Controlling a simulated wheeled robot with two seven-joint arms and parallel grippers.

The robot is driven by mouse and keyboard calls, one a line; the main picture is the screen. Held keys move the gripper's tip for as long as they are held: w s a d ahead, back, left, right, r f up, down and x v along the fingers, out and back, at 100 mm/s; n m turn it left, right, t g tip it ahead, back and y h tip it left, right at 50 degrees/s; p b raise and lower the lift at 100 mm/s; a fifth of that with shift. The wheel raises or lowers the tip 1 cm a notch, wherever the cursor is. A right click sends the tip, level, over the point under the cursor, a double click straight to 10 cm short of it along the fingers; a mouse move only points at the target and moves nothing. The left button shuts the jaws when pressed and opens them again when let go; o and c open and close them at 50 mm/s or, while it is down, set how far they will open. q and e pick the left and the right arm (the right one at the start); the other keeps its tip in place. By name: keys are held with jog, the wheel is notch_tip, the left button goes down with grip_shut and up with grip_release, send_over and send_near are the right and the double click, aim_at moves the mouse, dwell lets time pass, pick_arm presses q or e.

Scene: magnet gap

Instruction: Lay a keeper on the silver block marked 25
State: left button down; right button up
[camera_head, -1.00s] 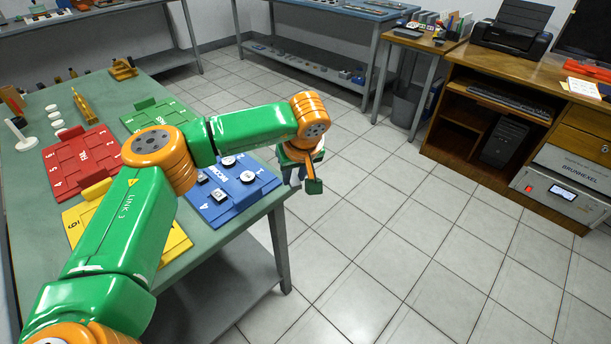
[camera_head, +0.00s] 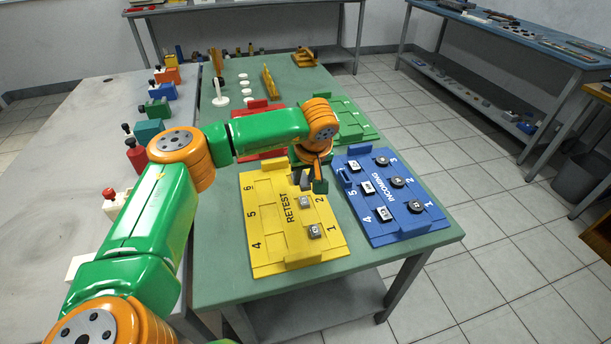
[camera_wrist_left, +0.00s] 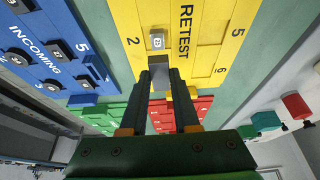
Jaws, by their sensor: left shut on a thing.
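My left gripper (camera_head: 319,186) is over the yellow RETEST tray (camera_head: 262,252), near its right edge. In the wrist view its fingers (camera_wrist_left: 161,76) are shut on a small plain grey piece (camera_wrist_left: 160,80), apparently a keeper. A silver block (camera_head: 304,201) sits beside the tray's 2. It also shows just beyond the fingertips in the wrist view (camera_wrist_left: 157,41), with a dark mark too small to read surely. Another silver block (camera_head: 315,231) sits near the 1. The gripper hides the tray around place 3. My right gripper is not in view.
The blue INCOMING tray (camera_head: 430,222), to the right, bears several small blocks and round pieces. A green tray (camera_head: 352,116) and a red tray (camera_head: 262,105) lie behind. White discs (camera_head: 246,84) and a white stand (camera_head: 220,98) are at the back left.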

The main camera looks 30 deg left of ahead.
aim_at(306, 204)
pick_arm(q)
jog(key=shift+d, duration=0.2)
jog(key=shift+f+b, duration=1.8)
jog(key=shift+f, duration=1)
jog(key=shift+f, duration=0.15)
jog(key=c, duration=0.6)
grip_release()
jog(key=c, duration=0.5)
